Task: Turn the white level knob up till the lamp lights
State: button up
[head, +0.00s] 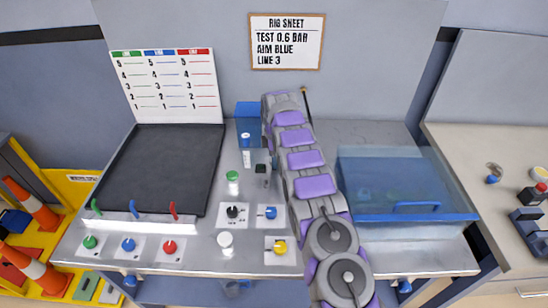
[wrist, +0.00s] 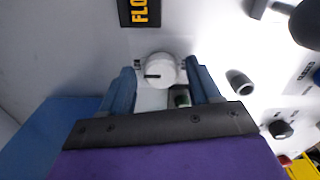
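In the wrist view a white round knob (wrist: 160,68) with a black pointer line sits on a pale panel. The line points left. My gripper (wrist: 164,80) is open, its two blue fingers on either side of the knob, with gaps visible. A small dark green round part (wrist: 182,97), perhaps the lamp, shows below the knob near the right finger; it looks unlit. In the head view my arm reaches to the back of the bench and my fingers cannot be made out. Another white knob (head: 225,240) stands at the bench front.
A black knob (wrist: 280,128) and a dark cylinder (wrist: 240,83) are to the right. In the head view a clear blue-tinted tank (head: 395,190) stands right of my arm, a blue box (head: 247,109) left.

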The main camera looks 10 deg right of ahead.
jog(key=c, duration=0.9)
jog(key=shift+c, duration=0.2)
jog(key=shift+r+m+p, duration=0.15)
jog(key=shift+m+p, duration=0.15)
jog(key=shift+p, duration=0.15)
jog(key=m+p, duration=0.2)
jog(key=p, duration=0.1)
jog(key=shift+m+p, duration=1.3)
jog(key=shift+m, duration=0.8)
jog(key=o, duration=1.1)
jog(key=shift+c, duration=0.2)
